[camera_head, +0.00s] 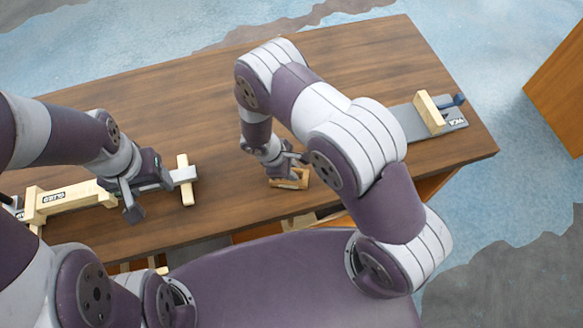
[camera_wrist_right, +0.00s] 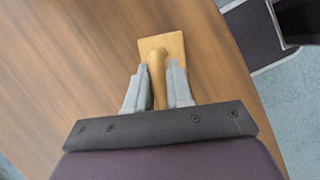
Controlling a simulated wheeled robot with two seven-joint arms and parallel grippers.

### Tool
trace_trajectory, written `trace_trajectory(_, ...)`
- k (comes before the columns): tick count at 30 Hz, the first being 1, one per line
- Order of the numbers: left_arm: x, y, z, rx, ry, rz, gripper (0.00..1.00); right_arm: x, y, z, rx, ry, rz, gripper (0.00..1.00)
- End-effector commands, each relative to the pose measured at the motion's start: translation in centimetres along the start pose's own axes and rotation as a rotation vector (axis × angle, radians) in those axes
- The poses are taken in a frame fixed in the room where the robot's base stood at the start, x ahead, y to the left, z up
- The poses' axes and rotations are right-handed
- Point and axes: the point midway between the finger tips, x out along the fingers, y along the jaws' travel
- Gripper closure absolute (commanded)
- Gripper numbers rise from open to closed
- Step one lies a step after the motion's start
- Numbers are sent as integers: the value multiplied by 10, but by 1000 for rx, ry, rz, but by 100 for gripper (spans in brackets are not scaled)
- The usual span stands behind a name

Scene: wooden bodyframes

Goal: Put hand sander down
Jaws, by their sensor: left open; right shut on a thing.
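The hand sander (camera_head: 290,181) is a light wooden block with a rounded handle. It is at the middle of the table near the front edge, under my right gripper (camera_head: 289,168). In the right wrist view the hand sander (camera_wrist_right: 157,62) has its handle between the two grey fingers of my right gripper (camera_wrist_right: 158,85), which is shut on it. The block is at or very near the tabletop; I cannot tell if it touches. My left gripper (camera_head: 150,195) is open, by a wooden frame at the left.
The brown wooden table (camera_head: 340,60) is mostly clear in the middle and at the back. A wooden frame (camera_head: 75,200) with a crosspiece lies at the left. A grey plate with an upright wooden block (camera_head: 430,112) and a blue part stands at the right.

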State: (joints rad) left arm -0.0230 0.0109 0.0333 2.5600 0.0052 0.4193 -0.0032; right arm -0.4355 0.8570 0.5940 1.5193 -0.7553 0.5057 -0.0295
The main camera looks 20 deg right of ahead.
Motion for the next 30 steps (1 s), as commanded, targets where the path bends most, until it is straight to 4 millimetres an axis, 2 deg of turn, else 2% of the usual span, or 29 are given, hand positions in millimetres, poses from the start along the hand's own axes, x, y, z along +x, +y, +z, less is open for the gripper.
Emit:
trace_trajectory(5,5,0,1,0,0,0,38,4,-1,-2,0,0,0,100)
trace_trajectory(6,3,0,0,0,0,0,38,3,0,-1,0,0,0,69)
trace_trajectory(8,3,0,0,0,0,0,38,2,0,-1,0,0,0,54)
trace_trajectory(15,3,0,0,0,0,0,38,2,0,-1,0,-1,0,54)
trace_trajectory(19,2,0,0,0,0,0,38,-7,0,0,0,1,1,54)
trace_trajectory(30,20,0,2,0,0,0,38,-97,0,-1,1,4,2,54)
